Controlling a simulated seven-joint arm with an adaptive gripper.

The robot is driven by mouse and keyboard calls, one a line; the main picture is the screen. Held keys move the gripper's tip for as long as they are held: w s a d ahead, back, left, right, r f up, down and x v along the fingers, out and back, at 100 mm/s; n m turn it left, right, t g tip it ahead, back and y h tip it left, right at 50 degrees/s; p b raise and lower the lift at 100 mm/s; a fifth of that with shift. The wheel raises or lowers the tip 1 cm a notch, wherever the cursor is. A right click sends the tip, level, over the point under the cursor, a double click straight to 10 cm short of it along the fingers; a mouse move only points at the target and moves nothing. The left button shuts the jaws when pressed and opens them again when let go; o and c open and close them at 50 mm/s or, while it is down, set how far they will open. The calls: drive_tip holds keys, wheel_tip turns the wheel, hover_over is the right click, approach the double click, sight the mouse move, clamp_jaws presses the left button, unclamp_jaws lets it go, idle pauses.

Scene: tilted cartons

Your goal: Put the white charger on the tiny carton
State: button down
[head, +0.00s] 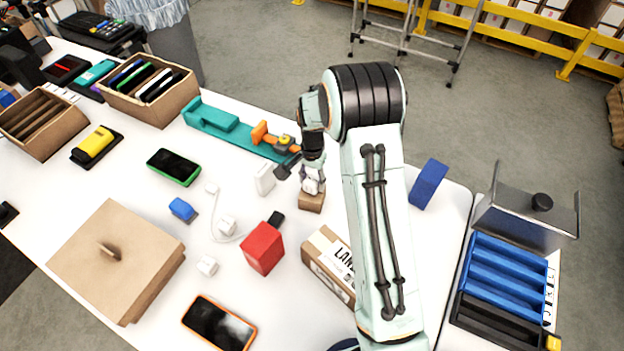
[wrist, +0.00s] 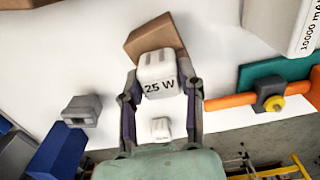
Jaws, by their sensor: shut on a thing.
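The white charger (wrist: 158,68), marked "25 W", is between the two fingers of my gripper (wrist: 160,85) in the wrist view. My gripper (head: 313,178) is shut on it. The tiny carton (head: 311,203) is a small brown box directly below the gripper in the head view. In the wrist view the carton (wrist: 146,36) shows behind the charger, its far part uncovered and its near part hidden. I cannot tell whether the charger touches the carton's top. A small white piece also shows between the fingers, lower in the wrist view.
A white block (head: 265,179) stands just left of the carton, and a teal tray (head: 213,119) with orange parts lies behind. A red box (head: 263,248) and a labelled carton (head: 330,262) are in front. A blue block (head: 428,184) stands to the right.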

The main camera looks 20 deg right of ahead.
drive_tip(key=shift+f, duration=0.3)
drive_tip(key=shift+f, duration=0.15)
drive_tip(key=c, duration=0.7)
unclamp_jaws()
